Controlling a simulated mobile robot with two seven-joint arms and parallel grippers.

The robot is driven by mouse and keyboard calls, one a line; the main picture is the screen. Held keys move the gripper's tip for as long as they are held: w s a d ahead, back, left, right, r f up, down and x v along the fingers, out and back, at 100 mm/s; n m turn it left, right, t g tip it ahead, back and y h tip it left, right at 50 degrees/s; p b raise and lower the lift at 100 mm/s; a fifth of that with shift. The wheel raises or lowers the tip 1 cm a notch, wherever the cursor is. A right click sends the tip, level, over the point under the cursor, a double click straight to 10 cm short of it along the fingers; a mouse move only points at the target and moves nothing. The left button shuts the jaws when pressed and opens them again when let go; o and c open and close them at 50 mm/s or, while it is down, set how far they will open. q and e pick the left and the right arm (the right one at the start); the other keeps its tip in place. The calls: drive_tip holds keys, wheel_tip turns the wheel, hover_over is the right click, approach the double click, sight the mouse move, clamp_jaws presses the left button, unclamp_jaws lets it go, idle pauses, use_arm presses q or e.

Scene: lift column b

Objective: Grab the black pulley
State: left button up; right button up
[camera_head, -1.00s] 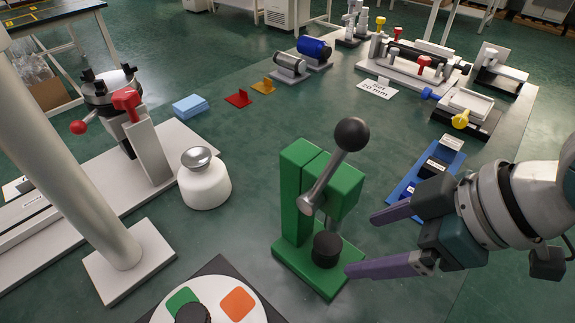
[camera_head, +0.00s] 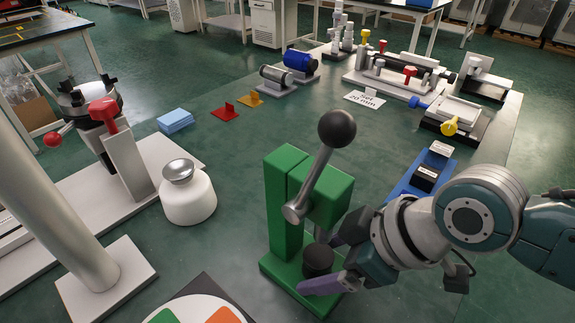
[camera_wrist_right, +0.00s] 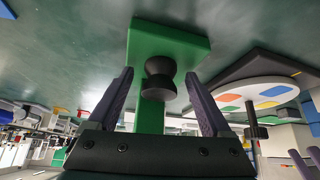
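The black pulley (camera_head: 318,258) stands upright on the base of the green lever press (camera_head: 285,215), below its lever with the black ball knob. In the right wrist view the pulley (camera_wrist_right: 158,80) looks like a short spool with a narrow waist. My right gripper (camera_head: 318,266) is open, with its purple fingers reaching in from the right at the pulley. In the right wrist view the gripper (camera_wrist_right: 160,77) has one fingertip on each side of the pulley, with a gap showing on both sides.
A white round plate (camera_head: 195,306) with coloured patches lies at the front. A white bottle (camera_head: 187,198) stands left of the press. A blue tray (camera_head: 404,186) lies behind my right arm.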

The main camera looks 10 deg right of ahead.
drive_tip(key=c, duration=0.9)
clamp_jaws()
drive_tip(key=shift+r, duration=0.1)
